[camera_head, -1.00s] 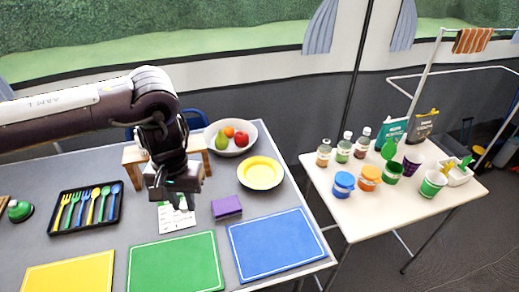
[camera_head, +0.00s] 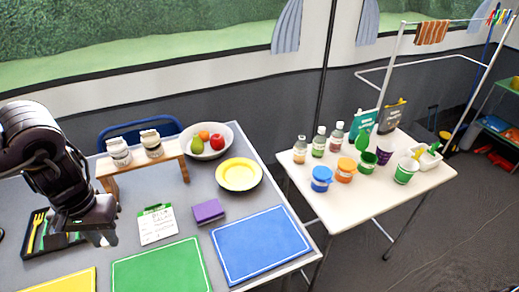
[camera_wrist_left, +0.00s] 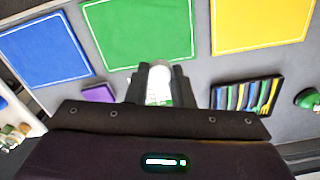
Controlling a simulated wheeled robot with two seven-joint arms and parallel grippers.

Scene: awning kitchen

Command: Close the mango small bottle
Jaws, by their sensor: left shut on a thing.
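My left gripper (camera_head: 103,238) is over the left part of the grey table, just right of the black cutlery tray. In the left wrist view its fingers are shut on a small white, round-topped thing (camera_wrist_left: 160,77); I cannot tell whether it is a cap or a bottle. Three small bottles with caps stand on the right table: an orange-brown one (camera_head: 300,150), a green one (camera_head: 319,143) and a reddish one (camera_head: 336,139). I cannot read which is mango. My right gripper is not in view.
A wooden rack (camera_head: 170,158) holds two jars (camera_head: 119,153). The black cutlery tray (camera_head: 40,238), a menu card (camera_head: 157,226), a purple sponge (camera_head: 207,211), a yellow bowl (camera_head: 239,174) and cutting boards (camera_head: 262,245) share the grey table. Blue (camera_head: 321,179) and orange (camera_head: 346,170) lidded jars stand right.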

